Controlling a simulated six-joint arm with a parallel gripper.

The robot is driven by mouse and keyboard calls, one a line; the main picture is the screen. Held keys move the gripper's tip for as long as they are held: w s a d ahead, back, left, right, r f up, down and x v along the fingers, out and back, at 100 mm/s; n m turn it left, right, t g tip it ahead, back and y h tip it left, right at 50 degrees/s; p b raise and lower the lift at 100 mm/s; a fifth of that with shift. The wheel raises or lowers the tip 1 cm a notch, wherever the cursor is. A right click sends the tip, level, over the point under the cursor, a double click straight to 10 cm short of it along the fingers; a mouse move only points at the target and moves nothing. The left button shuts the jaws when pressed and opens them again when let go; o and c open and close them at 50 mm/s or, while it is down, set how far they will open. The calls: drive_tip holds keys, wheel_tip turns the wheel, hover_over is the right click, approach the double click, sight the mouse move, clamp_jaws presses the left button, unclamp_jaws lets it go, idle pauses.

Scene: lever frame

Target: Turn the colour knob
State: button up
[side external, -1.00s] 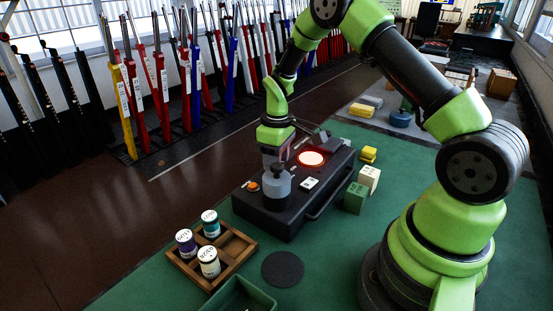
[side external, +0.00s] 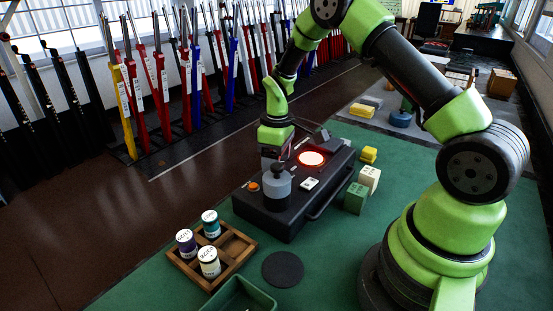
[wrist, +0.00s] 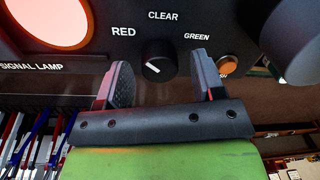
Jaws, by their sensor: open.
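The colour knob (wrist: 157,68) is a small black dial on the dark signal box (side external: 283,215). Its white mark is slanted and appears to point toward the RED label; CLEAR and GREEN labels are above and to the right. My gripper (wrist: 162,70) is open, with one finger on each side of the knob in the wrist view. I see no finger clearly touching it, and the remaining depth is hard to judge. In the side view my gripper (side external: 271,156) is over the box's far side, and the knob is hidden. The signal lamp (side external: 311,159) glows red-orange.
A grey cylindrical piece (side external: 277,184) stands on the box close to my gripper. An orange button (wrist: 229,65) sits just right of my right finger. A wooden tray (side external: 238,246) with labelled spools and green and cream blocks (side external: 355,198) are nearby.

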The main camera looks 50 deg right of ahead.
drive_tip(key=r, duration=0.9)
drive_tip(key=shift+d+r, duration=0.1)
drive_tip(key=shift+d, duration=0.1)
drive_tip(key=shift+r, duration=0.4)
drive_tip(key=s+a+r+m+t, duration=0.2)
drive_tip(key=s+a+r, duration=0.15)
drive_tip(key=r, duration=0.25)
drive_tip(key=s+a+r+m+t, duration=0.1)
drive_tip(key=s+a+r+t, duration=0.1)
drive_tip(key=s+a+r, duration=0.3)
drive_tip(key=s+a+r+m+t, duration=0.1)
drive_tip(key=s+m, duration=0.1)
drive_tip(key=s, duration=0.3)
drive_tip(key=s+a+r+m+t+y, duration=0.1)
drive_tip(key=s+a+r+m+t, duration=0.1)
drive_tip(key=s, duration=0.4)
drive_tip(key=shift+s+a+r, duration=0.15)
drive_tip(key=shift+a, duration=0.15)
